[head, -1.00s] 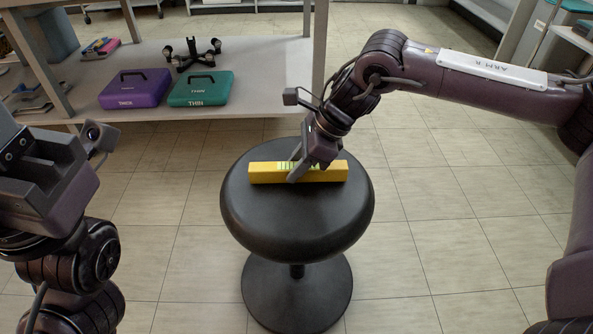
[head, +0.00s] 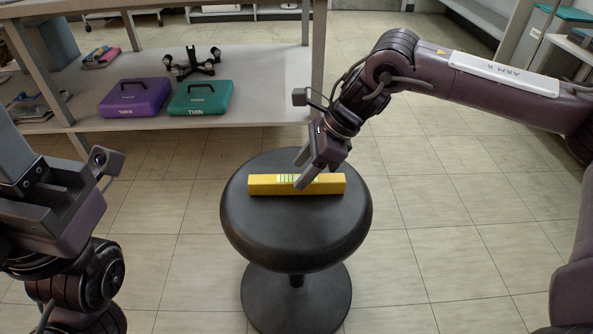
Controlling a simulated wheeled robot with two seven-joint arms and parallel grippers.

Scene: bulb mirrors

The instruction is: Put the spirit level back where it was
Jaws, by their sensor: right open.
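The yellow spirit level (head: 265,185) lies flat across the top of a round black stool (head: 295,228), with pale green vials near its middle. My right gripper (head: 300,174) is open, just above and behind the middle of the level, with a fingertip in front of part of it. I cannot tell whether the fingers touch it. My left gripper (head: 50,205) is at the left edge of the view, far from the stool, and its fingertips are not clearly shown.
A low grey shelf (head: 265,85) stands behind the stool. It holds a purple case (head: 135,98), a teal case (head: 200,97) and a black multi-armed stand (head: 192,62). The tiled floor (head: 430,250) right of the stool is clear.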

